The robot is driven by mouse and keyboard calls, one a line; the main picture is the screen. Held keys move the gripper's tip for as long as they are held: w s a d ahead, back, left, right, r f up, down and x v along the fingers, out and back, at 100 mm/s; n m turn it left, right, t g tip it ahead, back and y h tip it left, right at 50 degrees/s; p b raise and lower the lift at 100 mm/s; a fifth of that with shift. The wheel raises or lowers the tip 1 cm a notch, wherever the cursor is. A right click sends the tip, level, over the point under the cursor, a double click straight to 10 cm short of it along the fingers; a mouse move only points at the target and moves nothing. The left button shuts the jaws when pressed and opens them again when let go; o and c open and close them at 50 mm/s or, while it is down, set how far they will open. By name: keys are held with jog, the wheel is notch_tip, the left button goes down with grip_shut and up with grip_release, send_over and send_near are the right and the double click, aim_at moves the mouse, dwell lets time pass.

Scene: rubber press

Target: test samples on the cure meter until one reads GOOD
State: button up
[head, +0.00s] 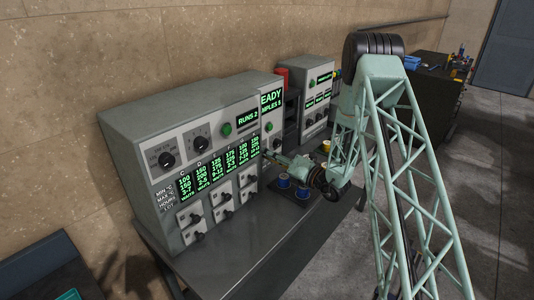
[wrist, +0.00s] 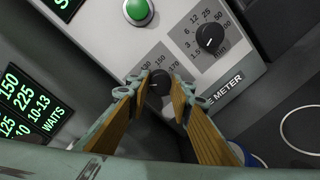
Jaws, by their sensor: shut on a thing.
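My gripper (wrist: 158,87) is shut on a black knob (wrist: 158,82) on a light grey panel, with one finger on each side of it. The knob's scale shows 130, 150 and 170. The panel lettering partly reads "METER". In the head view my gripper (head: 276,156) reaches the front of the grey machines; its fingertips are small there. Blue spool-like pieces (head: 283,181) stand on a dark tray (head: 289,196) below my wrist, possibly samples.
A second knob (wrist: 210,36), marked in minutes, and a green button (wrist: 138,10) sit near my fingers. A large console (head: 165,205) with green readouts and several knobs stands left. Another grey unit (head: 318,75) stands behind. The grey bench (head: 235,255) is clear in front.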

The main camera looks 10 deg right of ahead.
jog(key=shift+d+m+g+y+p, duration=0.1)
jog(key=shift+m+g+y+p, duration=0.15)
jog(key=shift+m+p, duration=3)
jog(key=shift+m+g+y+p, duration=0.2)
jog(key=shift+m+p, duration=0.75)
jog(key=shift+m, duration=4.6)
jog(key=shift+y, duration=0.25)
jog(key=o, duration=0.8)
jog(key=shift+o, duration=0.2)
jog(key=shift+d, duration=0.1)
jog(key=v, duration=1.1)
jog(key=shift+s+d, duration=0.15)
jog(key=shift+s, duration=0.2)
